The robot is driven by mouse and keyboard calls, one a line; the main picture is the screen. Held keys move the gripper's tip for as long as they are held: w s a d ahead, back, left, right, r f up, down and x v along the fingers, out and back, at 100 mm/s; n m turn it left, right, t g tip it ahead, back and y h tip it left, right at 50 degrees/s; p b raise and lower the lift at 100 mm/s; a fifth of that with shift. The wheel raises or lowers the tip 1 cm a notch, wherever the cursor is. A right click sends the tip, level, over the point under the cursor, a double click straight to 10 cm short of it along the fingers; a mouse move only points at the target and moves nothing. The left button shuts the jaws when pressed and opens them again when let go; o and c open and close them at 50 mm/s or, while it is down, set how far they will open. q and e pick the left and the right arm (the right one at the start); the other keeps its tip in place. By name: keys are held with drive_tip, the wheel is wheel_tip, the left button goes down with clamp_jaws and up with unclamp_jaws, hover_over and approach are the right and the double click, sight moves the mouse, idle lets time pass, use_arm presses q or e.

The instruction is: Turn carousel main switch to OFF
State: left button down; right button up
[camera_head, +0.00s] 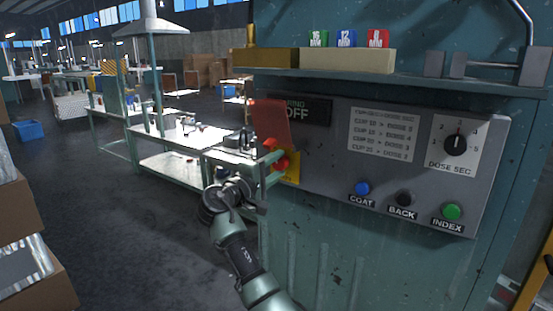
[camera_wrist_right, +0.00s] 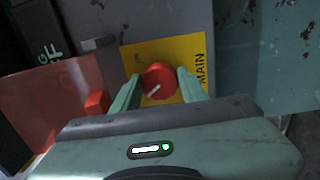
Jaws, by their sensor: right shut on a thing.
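The main switch is a red round knob (camera_wrist_right: 158,82) with a pale pointer line, on a yellow plate (camera_wrist_right: 193,48) marked MAIN. In the head view the knob (camera_head: 281,163) sits at the left end of the grey control panel (camera_head: 325,170). My right gripper (camera_wrist_right: 157,88) is shut on the knob, one finger on each side. It also shows in the head view (camera_head: 272,165), partly covering the yellow plate. A red flap (camera_head: 271,122) stands above the knob. A dark sign (camera_head: 306,109) beside it reads OFF, its upper word partly hidden. My left gripper is not in view.
The panel also bears blue (camera_head: 362,188), dark (camera_head: 403,199) and green (camera_head: 452,211) buttons and a DOSE SEC dial (camera_head: 456,145). A shelf (camera_head: 400,78) with small coloured blocks juts out above. Workbenches (camera_head: 170,140) stand behind at left; boxes (camera_head: 30,250) stand near left.

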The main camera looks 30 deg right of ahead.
drive_tip(key=shift+r+n+p, duration=0.1)
drive_tip(key=shift+n+p, duration=0.65)
drive_tip(key=shift+n, duration=0.35)
drive_tip(key=o, duration=1.4)
drive_tip(key=shift+a, duration=0.1)
drive_tip(key=shift+s+a+f, duration=0.1)
drive_tip(key=shift+a+f, duration=0.1)
drive_tip(key=shift+a, duration=0.05)
drive_tip(key=b+v, duration=0.2)
drive_tip(key=v, duration=0.5)
drive_tip(key=shift+b, duration=0.4)
